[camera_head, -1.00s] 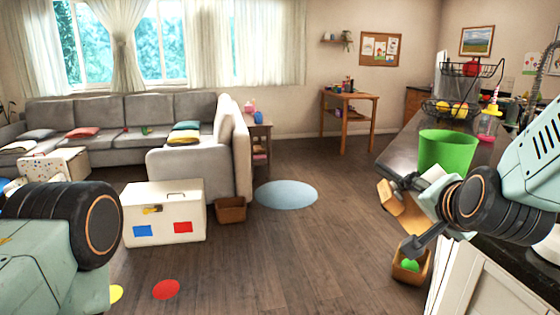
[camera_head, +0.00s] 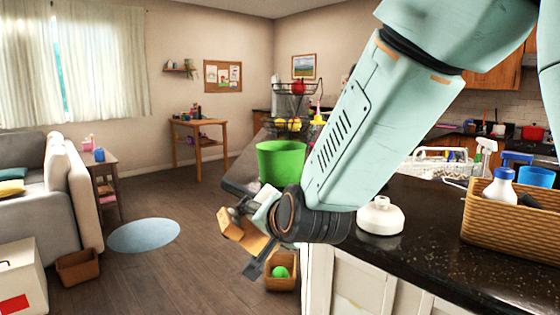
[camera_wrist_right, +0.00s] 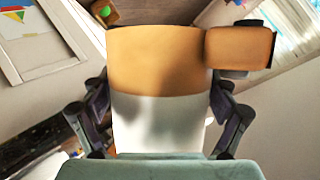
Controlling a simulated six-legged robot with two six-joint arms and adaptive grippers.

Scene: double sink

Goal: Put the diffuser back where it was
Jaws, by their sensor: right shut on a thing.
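My right gripper (camera_head: 246,238) is shut on a tan-and-white thing (camera_head: 238,228), held out past the counter's left end, above the floor. In the right wrist view the held thing (camera_wrist_right: 160,60) fills the space between the fingers: white near the palm, tan farther out, with a tan block sticking out to the right. A white rounded vessel (camera_head: 380,218) with a narrow neck stands upright on the dark counter (camera_head: 425,235), right of my right forearm. It looks like a diffuser. I cannot tell whether the held thing is one. My left gripper is not in view.
A green bin (camera_head: 281,162) stands just behind my right wrist. A wicker basket (camera_head: 510,225) with bottles sits on the counter at right, and a dish rack (camera_head: 440,165) is behind. A box with a green ball (camera_head: 280,272) is on the floor below. Bare counter lies around the white vessel.

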